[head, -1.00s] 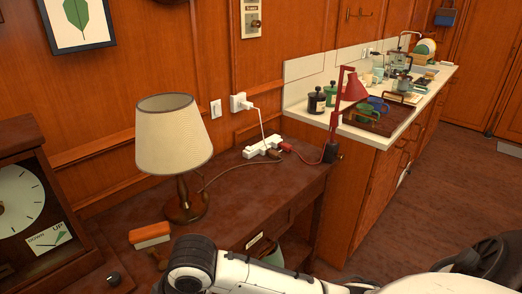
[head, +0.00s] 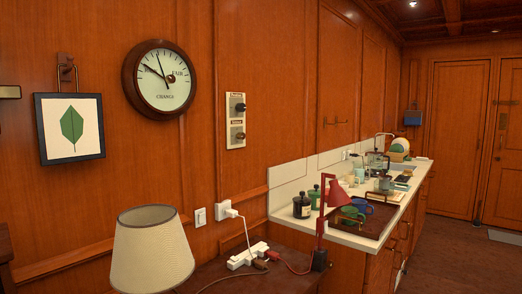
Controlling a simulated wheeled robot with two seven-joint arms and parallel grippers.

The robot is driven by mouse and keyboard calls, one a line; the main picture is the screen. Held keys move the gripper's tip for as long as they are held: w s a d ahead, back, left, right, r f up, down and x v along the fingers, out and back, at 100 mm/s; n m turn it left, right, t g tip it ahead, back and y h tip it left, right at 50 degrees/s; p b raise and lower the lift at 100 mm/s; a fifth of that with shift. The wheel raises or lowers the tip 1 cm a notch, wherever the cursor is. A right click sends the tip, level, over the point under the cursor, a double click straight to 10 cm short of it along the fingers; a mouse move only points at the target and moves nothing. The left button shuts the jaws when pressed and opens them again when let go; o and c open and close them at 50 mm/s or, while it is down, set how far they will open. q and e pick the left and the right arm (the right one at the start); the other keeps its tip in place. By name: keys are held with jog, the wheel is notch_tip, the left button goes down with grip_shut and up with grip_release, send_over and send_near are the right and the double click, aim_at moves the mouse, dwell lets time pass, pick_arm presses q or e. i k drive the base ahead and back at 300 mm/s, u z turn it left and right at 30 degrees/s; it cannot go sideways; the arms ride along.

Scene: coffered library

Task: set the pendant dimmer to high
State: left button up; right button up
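A pale vertical control plate (head: 236,120) is fixed on the wood-panelled wall, right of the round dial. It carries two dark knobs, an upper knob (head: 239,107) and a lower knob (head: 239,135), each with a small label above it. The label text is too small to read, so I cannot tell which knob is the pendant dimmer or how it is set. Neither of my grippers shows in the head view.
A lamp with a cream shade (head: 151,252) stands in front, below the plate. A white power strip (head: 248,256) and a red desk lamp (head: 336,194) are to its right. A counter (head: 352,237) with dishes runs back right. A round dial (head: 159,76) hangs left of the plate.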

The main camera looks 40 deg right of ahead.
aim_at(240, 107)
jog(key=z, duration=2.65)
jog(key=i, duration=2.2)
jog(key=u, duration=2.3)
